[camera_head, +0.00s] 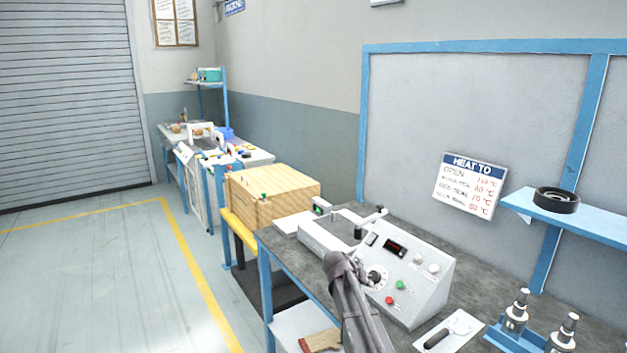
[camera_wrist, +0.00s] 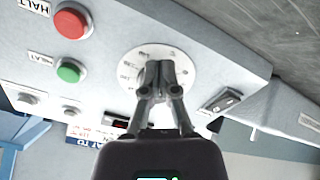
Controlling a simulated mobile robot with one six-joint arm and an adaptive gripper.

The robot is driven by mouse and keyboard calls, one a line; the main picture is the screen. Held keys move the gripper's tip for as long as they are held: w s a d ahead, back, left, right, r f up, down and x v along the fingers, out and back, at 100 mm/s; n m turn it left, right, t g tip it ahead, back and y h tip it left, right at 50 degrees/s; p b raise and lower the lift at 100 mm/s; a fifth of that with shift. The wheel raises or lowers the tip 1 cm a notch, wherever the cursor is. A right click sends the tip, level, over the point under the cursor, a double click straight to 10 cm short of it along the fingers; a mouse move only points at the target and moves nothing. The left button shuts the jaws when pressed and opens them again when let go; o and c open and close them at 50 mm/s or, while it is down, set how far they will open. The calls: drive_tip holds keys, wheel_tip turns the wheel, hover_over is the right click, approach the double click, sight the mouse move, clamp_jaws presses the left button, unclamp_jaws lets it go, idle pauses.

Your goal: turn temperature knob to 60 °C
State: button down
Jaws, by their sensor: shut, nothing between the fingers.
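The temperature knob's round white dial (camera_head: 376,277) sits on the sloped front of the grey control box (camera_head: 432,285). The dial also shows in the wrist view (camera_wrist: 150,54), with markings around its rim. My gripper (camera_head: 335,262) is shut and lies just in front of the dial in the head view. In the wrist view my gripper's fingertips (camera_wrist: 160,68) are together over the middle of the dial and hide the knob. I cannot tell whether they touch it, or where its pointer stands. A red digital display (camera_head: 394,248) is lit on the box, too small to read.
A green button (camera_wrist: 70,71) and a red button (camera_wrist: 73,20) lie beside the dial. A HEAT TO sign (camera_head: 468,186) lists temperatures behind the bench. A wooden box (camera_head: 272,196) stands to the left. Metal fittings (camera_head: 516,312) stand at right.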

drive_tip(key=shift+w+d+r, duration=0.1)
idle(0.3)
drive_tip(key=shift+d+r, duration=0.15)
drive_tip(key=shift+d, duration=0.1)
idle(0.4)
drive_tip(key=shift+s+a+f, duration=0.1)
drive_tip(key=shift+s+f, duration=0.2)
drive_tip(key=shift+s, duration=0.2)
drive_tip(key=shift+r, duration=0.1)
idle(0.3)
drive_tip(key=p+v, duration=0.4)
drive_tip(key=v, duration=0.2)
idle(0.4)
drive_tip(key=s+d+n+g+y+p, duration=0.1)
drive_tip(key=s+n+g+y+p, duration=0.1)
drive_tip(key=s, duration=1.1)
drive_tip(key=s+d+n+g+y+p, duration=0.1)
drive_tip(key=s+n+g+y+p, duration=0.2)
drive_tip(key=s, duration=1.1)
drive_tip(key=shift+s+d+y+p, duration=0.15)
drive_tip(key=shift+d+y+p, duration=0.2)
drive_tip(key=shift+y, duration=0.85)
